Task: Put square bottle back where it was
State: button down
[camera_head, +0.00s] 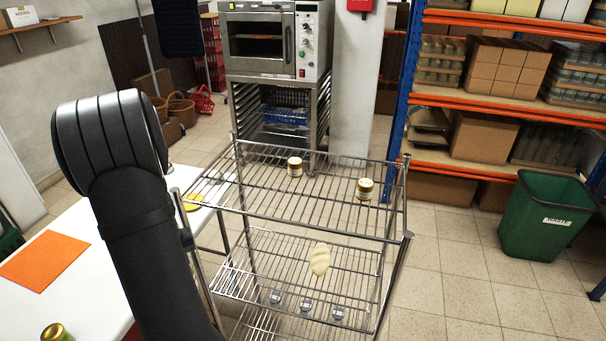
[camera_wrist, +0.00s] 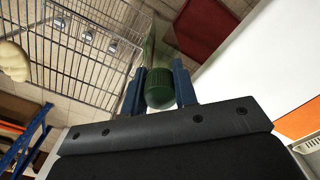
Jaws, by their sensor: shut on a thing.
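In the wrist view my gripper (camera_wrist: 159,82) has its two blue fingers shut on the square bottle. The square bottle shows as a green ribbed cap (camera_wrist: 160,92) between the fingers and a clear, greenish body (camera_wrist: 154,48) reaching away from them. Its far end is hard to make out against the background. In the head view my dark arm fills the left front, and neither the gripper nor the bottle can be seen there. A wire rack (camera_head: 307,207) stands right of my arm; it also shows at upper left in the wrist view (camera_wrist: 88,60).
Two small jars (camera_head: 295,167) (camera_head: 364,189) stand on the rack's top shelf. A cream object (camera_head: 320,260) and several small silver lids or jars (camera_head: 305,305) are lower. A white table (camera_head: 88,290) at left bears an orange mat (camera_head: 45,259) and a gold-lidded jar (camera_head: 55,332). A green bin (camera_head: 545,218) stands right.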

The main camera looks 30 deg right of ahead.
jog(key=s+d+r, duration=0.1)
jog(key=s+r, duration=0.1)
jog(key=r, duration=1.4)
jog(key=s+d+r, duration=0.2)
jog(key=s+r, duration=0.1)
jog(key=r, duration=1.2)
jog(key=d+r+m, duration=0.1)
jog(key=d+r, duration=0.3)
jog(key=d, duration=0.6)
jog(key=d+r+m, duration=0.1)
jog(key=d+r, duration=0.3)
jog(key=d, duration=0.6)
jog(key=s+d+r+m, duration=0.1)
jog(key=s+d+r, duration=0.3)
jog(key=d, duration=0.5)
jog(key=s+d+r+m, duration=0.1)
jog(key=s+d, duration=0.6)
jog(key=d, duration=0.2)
jog(key=w+a+f, duration=0.4)
jog(key=w+f, duration=0.6)
jog(key=shift+w+f, duration=0.25)
jog(key=shift+w, duration=0.05)
jog(key=shift+f, duration=0.1)
